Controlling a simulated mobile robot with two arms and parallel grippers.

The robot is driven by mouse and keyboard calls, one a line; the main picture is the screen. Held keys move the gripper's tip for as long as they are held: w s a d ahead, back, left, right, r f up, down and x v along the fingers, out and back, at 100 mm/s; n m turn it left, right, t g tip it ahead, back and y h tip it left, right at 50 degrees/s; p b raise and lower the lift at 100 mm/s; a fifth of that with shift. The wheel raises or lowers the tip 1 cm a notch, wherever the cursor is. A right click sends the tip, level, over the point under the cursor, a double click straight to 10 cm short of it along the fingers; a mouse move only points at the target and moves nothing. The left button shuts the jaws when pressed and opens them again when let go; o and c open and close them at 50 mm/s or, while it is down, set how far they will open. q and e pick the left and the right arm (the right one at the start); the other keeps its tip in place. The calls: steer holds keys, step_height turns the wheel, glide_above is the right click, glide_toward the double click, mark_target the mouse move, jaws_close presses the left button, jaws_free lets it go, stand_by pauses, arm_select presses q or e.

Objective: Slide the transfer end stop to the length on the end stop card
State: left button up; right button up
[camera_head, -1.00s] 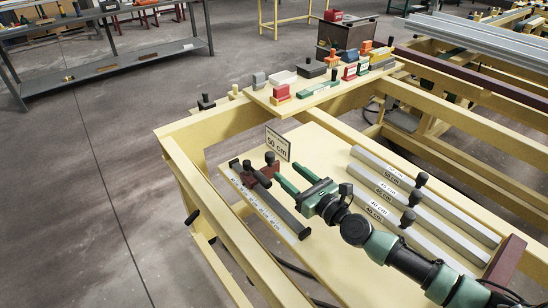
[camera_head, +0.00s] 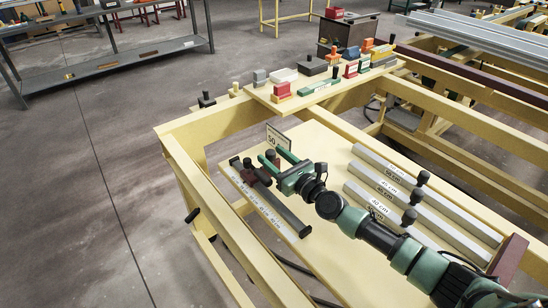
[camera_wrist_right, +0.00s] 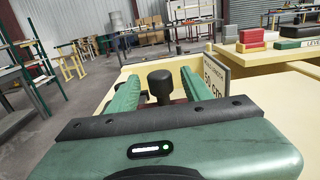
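The transfer end stop is a dark red block (camera_head: 262,176) with a black knob, set near the far end of a dark rail (camera_head: 285,215) with a marked scale along its left side. Its black knob shows in the wrist view (camera_wrist_right: 160,85). The end stop card (camera_head: 277,137) stands just behind; it reads 50 cm in the wrist view (camera_wrist_right: 214,80). My right gripper (camera_head: 274,157) is open, its green fingers pointing at the end stop. In the wrist view the knob stands between the fingers (camera_wrist_right: 160,92), with gaps on both sides. My left gripper is out of view.
A shelf (camera_head: 338,84) behind holds several coloured blocks. Yellow frame beams (camera_head: 230,225) border the table on the left.

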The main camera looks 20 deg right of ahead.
jaws_close()
stand_by(1.3)
